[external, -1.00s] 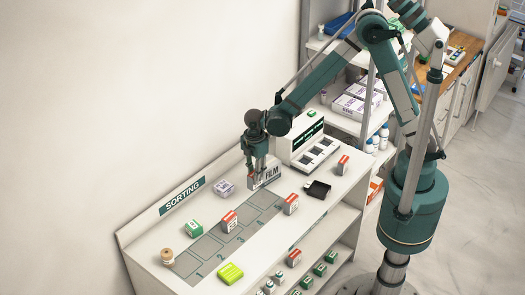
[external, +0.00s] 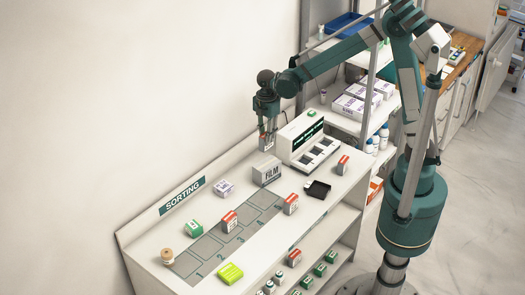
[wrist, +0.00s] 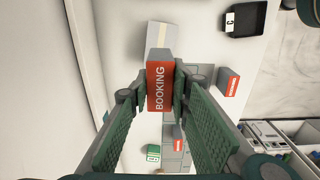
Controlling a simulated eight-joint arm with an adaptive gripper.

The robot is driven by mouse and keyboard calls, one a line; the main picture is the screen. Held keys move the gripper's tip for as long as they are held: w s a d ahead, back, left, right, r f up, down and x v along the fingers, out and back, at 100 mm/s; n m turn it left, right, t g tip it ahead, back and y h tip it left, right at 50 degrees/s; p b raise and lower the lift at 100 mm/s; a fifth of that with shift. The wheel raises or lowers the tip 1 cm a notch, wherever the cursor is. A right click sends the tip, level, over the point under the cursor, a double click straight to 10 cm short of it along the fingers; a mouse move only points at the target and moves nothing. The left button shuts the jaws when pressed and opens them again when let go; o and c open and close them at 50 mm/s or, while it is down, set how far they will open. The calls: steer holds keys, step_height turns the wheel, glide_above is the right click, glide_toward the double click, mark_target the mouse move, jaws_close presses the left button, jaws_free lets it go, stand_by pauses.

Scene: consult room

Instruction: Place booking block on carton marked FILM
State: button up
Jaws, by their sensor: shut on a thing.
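The booking block (wrist: 160,88), red with white BOOKING lettering and grey sides, is between the two fingertips in the wrist view. My gripper (external: 267,138) is shut on it and holds it up in the air near the white device. The carton marked FILM (external: 267,171), a pale grey box, stands on the sorting counter below the gripper, with a clear gap under the block in the external view. In the wrist view the carton (wrist: 162,38) shows beyond the block, which hides part of it.
A white device (external: 308,145) with a dark display stands just behind and right of the carton. A black tray (external: 318,189) and several small red, green and white boxes are on the counter. Grey numbered squares (external: 228,240) run along it. A shelf post stands behind.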

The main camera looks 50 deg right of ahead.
steer(key=shift+w+d+r, duration=0.1)
steer(key=shift+d+r, duration=0.2)
steer(key=shift+d, duration=0.1)
glide_above(267, 164)
steer(key=shift+w+d+f, duration=0.1)
steer(key=shift+f, duration=2.85)
steer(key=shift+f, duration=2.1)
steer(key=shift+f, duration=0.15)
steer(key=o, duration=0.9)
steer(key=shift+r, duration=0.2)
